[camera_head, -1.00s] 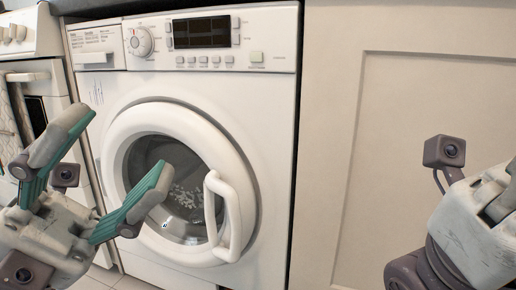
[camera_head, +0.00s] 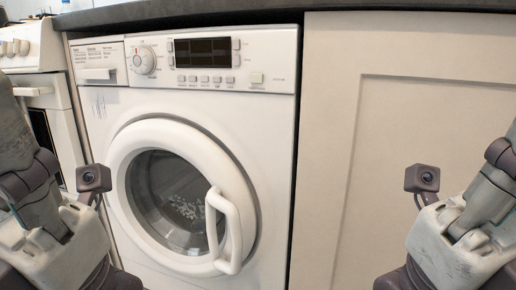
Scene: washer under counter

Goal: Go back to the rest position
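My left arm's wrist (camera_head: 50,235) shows at the lower left with its small camera (camera_head: 93,180); the gripper's fingers are out of the picture. My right arm's wrist (camera_head: 455,235) stands at the lower right with its small camera (camera_head: 422,179); its fingers are out of the picture too. Both arms are apart from the washing machine (camera_head: 108,110). The washer's round door (camera_head: 133,133) appears closed, with its white handle (camera_head: 232,230) on the right side.
A white stove (camera_head: 42,95) stands at the far left. A beige cabinet panel (camera_head: 410,110) is right of the washer. The dark countertop edge (camera_head: 250,10) runs above both. The space in front of the washer door is clear.

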